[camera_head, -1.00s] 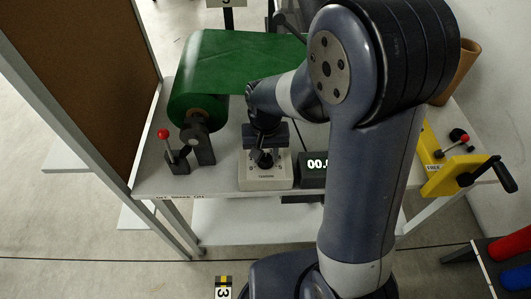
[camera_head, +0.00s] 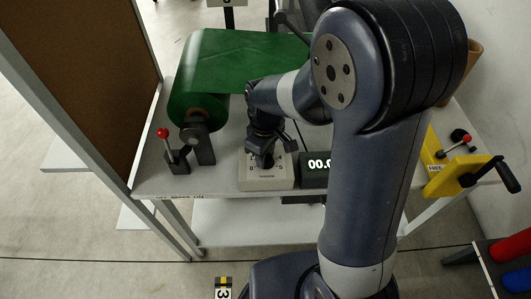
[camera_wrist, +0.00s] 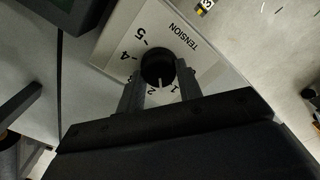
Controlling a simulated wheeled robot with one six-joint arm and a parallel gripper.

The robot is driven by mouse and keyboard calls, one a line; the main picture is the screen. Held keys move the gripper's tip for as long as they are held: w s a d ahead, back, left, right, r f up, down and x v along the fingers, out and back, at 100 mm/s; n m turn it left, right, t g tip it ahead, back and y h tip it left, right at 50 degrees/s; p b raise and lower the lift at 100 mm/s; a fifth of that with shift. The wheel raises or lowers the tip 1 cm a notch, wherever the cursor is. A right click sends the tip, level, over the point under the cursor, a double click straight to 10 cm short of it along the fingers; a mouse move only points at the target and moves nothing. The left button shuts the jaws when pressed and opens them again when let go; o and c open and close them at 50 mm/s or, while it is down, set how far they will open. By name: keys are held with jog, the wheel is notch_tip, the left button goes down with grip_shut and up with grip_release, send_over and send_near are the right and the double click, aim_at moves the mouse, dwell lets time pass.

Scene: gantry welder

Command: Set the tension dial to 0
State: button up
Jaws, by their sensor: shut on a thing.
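The tension dial (camera_wrist: 155,66) is a round black knob with a white pointer line, on a pale panel (camera_wrist: 118,24) marked TENSION. The pointer faces between the marks 1 and 2. In the head view my gripper (camera_head: 264,157) reaches down onto the pale tension box (camera_head: 266,184) and hides most of the dial.
A dark display (camera_head: 315,170) reading 00 with further digits hidden stands right of the box. A green roll (camera_head: 198,95) and a red-knobbed lever (camera_head: 172,147) are to the left. A yellow crank fixture (camera_head: 450,175) is at the right. The brown panel (camera_head: 85,70) borders the left.

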jog(key=n, duration=1.3)
jog(key=shift+s, duration=0.1)
jog(key=shift+n, duration=0.4)
jog(key=o, duration=1)
jog(key=shift+r, duration=0.15)
notch_tip(320, 180, up, 11)
jog(key=shift+f, duration=0.2)
